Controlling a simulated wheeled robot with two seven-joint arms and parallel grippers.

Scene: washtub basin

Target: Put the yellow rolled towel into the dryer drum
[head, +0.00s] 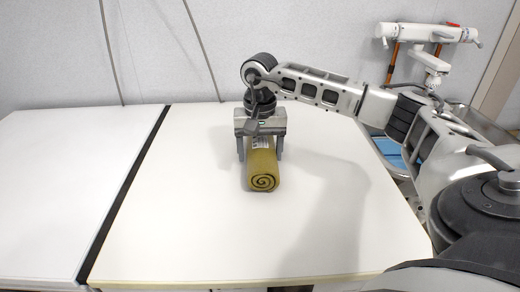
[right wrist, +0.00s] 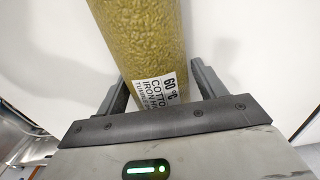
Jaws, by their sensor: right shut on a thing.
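The yellow rolled towel (head: 263,172) lies on the white table, with its dark spiral end facing me in the head view. In the right wrist view the towel (right wrist: 135,40) runs up between the fingers, and a white care label shows near the palm. My right gripper (head: 261,155) points down over the towel, with one finger on each side of it, and is shut on it. It also shows in the right wrist view (right wrist: 160,90). I cannot tell whether the towel is lifted off the table. My left gripper is not in view. No dryer drum is visible.
The white table (head: 180,240) is clear around the towel. A black strip (head: 125,195) crosses its left part. A grey wall stands behind. At the right beyond the table are a white faucet-like fixture (head: 430,33) and a blue item (head: 385,150).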

